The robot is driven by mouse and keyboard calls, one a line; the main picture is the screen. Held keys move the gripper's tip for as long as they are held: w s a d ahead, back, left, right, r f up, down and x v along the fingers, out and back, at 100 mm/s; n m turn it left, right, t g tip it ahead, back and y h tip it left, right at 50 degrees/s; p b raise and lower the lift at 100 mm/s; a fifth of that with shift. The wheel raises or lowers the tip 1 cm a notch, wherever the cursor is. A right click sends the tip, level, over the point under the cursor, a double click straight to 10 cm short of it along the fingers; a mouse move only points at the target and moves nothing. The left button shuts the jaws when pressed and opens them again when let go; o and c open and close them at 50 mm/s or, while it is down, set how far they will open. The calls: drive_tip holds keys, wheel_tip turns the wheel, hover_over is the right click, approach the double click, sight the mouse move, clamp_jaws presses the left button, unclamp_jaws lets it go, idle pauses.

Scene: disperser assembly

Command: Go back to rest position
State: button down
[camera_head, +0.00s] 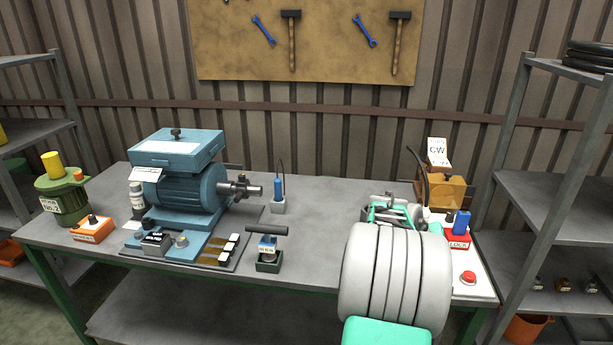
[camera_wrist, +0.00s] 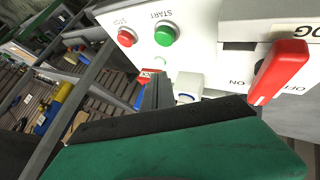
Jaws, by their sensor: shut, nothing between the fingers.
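My gripper (camera_wrist: 157,92) is shut and empty in the wrist view, its dark fingers pointing at a white control panel (camera_wrist: 200,18). The panel has a green START button (camera_wrist: 166,35), a red STOP button (camera_wrist: 126,37) and a red lever (camera_wrist: 279,72) between ON and OFF marks. The fingertips are close to the panel; I cannot tell if they touch it. In the head view my arm reaches over the right end of the table and hides much of what lies there.
A blue motor machine (camera_head: 185,190) stands left on the grey table (camera_head: 325,225). A green pot (camera_head: 62,200) is at its left. A small stand with a black handle (camera_head: 267,245) is at the front. An orange box with a CW sign (camera_head: 445,187) and a red LOCK block (camera_head: 457,238) are at the right.

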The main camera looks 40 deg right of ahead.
drive_tip(key=w+a, duration=0.2)
drive_tip(key=a, duration=0.1)
drive_tip(key=w+a+r+n+t+y, duration=0.1)
drive_tip(key=w+a, duration=0.2)
drive_tip(key=a, duration=0.1)
drive_tip(key=w+a+r+n+t, duration=0.1)
drive_tip(key=w+a, duration=0.2)
drive_tip(key=a, duration=0.1)
drive_tip(key=shift+w+a+y, duration=0.15)
drive_tip(key=shift+w+y, duration=0.05)
drive_tip(key=shift+y, duration=0.1)
drive_tip(key=w+a+r+n+t+y, duration=0.1)
drive_tip(key=a+n+y, duration=0.1)
drive_tip(key=a, duration=1.3)
drive_tip(key=w+a+n+t+y, duration=0.1)
drive_tip(key=w+a+n+y, duration=0.15)
drive_tip(key=a, duration=1.15)
drive_tip(key=s+a+f+n+y, duration=0.1)
drive_tip(key=s+a, duration=0.3)
drive_tip(key=a, duration=0.2)
drive_tip(key=s+a+n+y, duration=0.1)
drive_tip(key=s+a+n, duration=0.1)
drive_tip(key=s+a, duration=0.2)
drive_tip(key=a, duration=0.3)
drive_tip(key=shift+a+f+g+y, duration=0.3)
drive_tip(key=shift+f+y, duration=0.05)
drive_tip(key=shift+f, duration=0.05)
